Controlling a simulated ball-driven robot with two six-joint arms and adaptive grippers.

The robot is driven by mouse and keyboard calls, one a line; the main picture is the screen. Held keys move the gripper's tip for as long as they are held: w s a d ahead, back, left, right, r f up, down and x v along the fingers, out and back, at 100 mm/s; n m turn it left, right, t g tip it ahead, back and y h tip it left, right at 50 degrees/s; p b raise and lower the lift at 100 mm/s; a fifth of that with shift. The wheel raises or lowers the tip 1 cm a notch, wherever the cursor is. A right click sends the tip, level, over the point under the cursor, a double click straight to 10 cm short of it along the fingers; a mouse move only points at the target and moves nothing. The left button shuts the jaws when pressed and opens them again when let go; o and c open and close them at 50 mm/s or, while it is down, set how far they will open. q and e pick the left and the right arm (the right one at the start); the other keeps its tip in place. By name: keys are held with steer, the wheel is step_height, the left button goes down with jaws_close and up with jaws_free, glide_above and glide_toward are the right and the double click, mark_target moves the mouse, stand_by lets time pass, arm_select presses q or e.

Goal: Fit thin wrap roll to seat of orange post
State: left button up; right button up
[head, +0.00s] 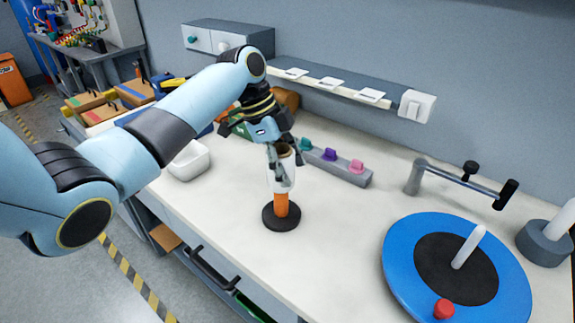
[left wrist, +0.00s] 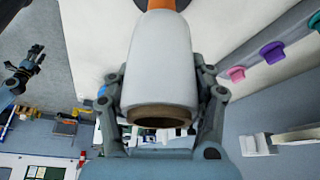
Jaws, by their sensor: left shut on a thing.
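The thin wrap roll (head: 283,183) is white with a brown core and stands roughly upright in line with the orange post (head: 281,204). The post rises from a round black base (head: 281,217) on the bench. In the left wrist view the roll (left wrist: 160,62) fills the middle, its open brown core end towards the camera, with orange (left wrist: 162,4) at its far end. My left gripper (head: 281,165) is shut on the roll. I cannot tell whether the roll is fully seated. My right gripper (left wrist: 33,62) shows small in the left wrist view; its jaws are unclear.
A blue disc (head: 400,262) with a white peg and red knob lies at the right. A grey strip (head: 338,168) with coloured pieces lies behind the post. A white bin (head: 188,160) stands left of it. Bench around the post is clear.

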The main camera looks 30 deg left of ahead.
mark_target(288, 189)
arm_select(q)
steer(key=shift+f+b, duration=0.55)
steer(key=shift+f, duration=0.75)
steer(key=shift+p, duration=0.3)
steer(key=shift+f, duration=0.2)
steer(key=shift+f+b, duration=0.8)
steer(key=shift+f, duration=0.5)
stand_by(0.3)
steer(key=shift+f, duration=0.2)
steer(key=shift+f+b, duration=0.75)
steer(key=shift+f, duration=0.45)
steer(key=shift+r, duration=0.1)
